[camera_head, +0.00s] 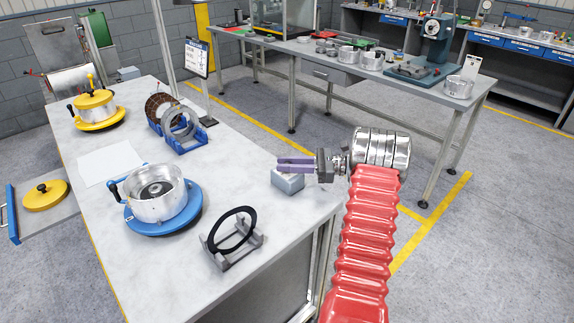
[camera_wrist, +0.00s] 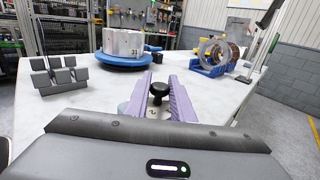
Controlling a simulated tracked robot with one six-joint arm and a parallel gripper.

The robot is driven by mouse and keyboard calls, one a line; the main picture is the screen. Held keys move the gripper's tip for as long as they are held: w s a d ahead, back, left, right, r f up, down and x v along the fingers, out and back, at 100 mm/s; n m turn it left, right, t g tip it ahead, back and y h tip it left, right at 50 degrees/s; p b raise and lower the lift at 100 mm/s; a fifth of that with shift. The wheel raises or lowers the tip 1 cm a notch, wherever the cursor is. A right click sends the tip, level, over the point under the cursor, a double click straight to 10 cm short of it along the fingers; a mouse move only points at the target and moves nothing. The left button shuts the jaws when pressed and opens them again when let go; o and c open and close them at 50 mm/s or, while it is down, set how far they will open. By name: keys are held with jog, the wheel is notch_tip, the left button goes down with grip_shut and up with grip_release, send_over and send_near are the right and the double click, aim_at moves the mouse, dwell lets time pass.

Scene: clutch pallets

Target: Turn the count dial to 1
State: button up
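The count dial shows in the wrist view as a black knob (camera_wrist: 157,92) on a pale round base on the worktable. In the head view a small grey box (camera_head: 288,183) sits at the table's right edge, under my fingers; the knob itself is hidden there. My gripper (camera_head: 279,165) has two purple fingers, level and pointing left over the box. In the wrist view my gripper (camera_wrist: 158,78) is open, with one finger on each side of the knob and visible gaps between.
A metal drum (camera_head: 156,194) on a blue round base (camera_head: 134,221) and a grey stand (camera_head: 236,258) with a black ring (camera_head: 231,229) share the table (camera_head: 225,165). Blue racks (camera_head: 186,140) hold rings farther back. A yellow-lidded housing (camera_head: 95,107) stands at the far left.

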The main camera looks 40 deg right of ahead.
grip_shut()
jog(key=shift+m+t+h, duration=0.6)
jog(key=shift+t+h, duration=0.1)
jog(key=m+t+h, duration=0.2)
jog(key=h, duration=0.1)
jog(key=m+t+h, duration=0.1)
jog(key=m+h, duration=0.2)
jog(key=shift+t+h, duration=0.4)
jog(key=shift+m+h, duration=1.4)
jog(key=shift+h, duration=0.8)
jog(key=shift+m+h, duration=1.4)
jog(key=shift+h, duration=1.1)
jog(key=o, duration=0.5)
grip_release()
